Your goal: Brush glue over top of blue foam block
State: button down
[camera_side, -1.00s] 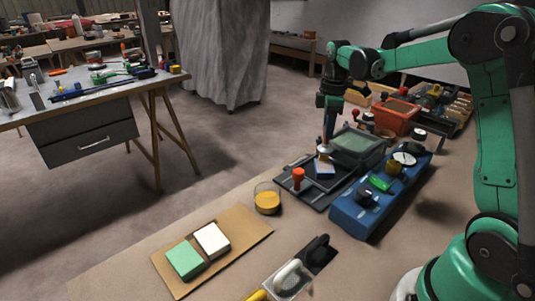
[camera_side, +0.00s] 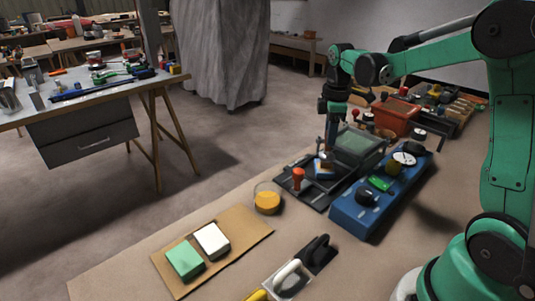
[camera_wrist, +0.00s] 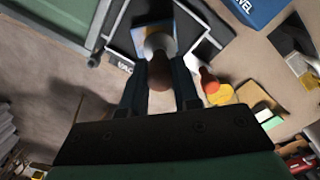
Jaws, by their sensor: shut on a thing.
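The blue foam block (camera_side: 324,175) lies in a dark framed fixture (camera_side: 318,196) on the bench. It also shows in the wrist view (camera_wrist: 143,29), partly hidden by the brush. My gripper (camera_side: 327,152) is above the block, pointing down. In the wrist view my gripper (camera_wrist: 160,78) is shut on the brush's brown handle (camera_wrist: 160,73). The brush's pale head (camera_wrist: 160,42) is over the block, and I cannot tell whether it touches. A clear pot of amber glue (camera_side: 267,200) stands to the left of the fixture.
A red knob (camera_side: 298,176) stands at the fixture's near left corner. An orange-red bin (camera_side: 397,118) is behind. Green and white blocks (camera_side: 185,260) lie on a brown board. Bench is clear around the pot.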

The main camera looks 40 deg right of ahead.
jog(key=shift+s+a, duration=0.1)
jog(key=shift+s+a, duration=0.4)
jog(key=shift+s, duration=0.05)
jog(key=shift+w+d, duration=1.55)
jog(key=shift+w, duration=0.05)
jog(key=shift+r, duration=0.1)
jog(key=shift+r, duration=2.95)
jog(key=shift+f, duration=2.75)
jog(key=shift+f, duration=0.3)
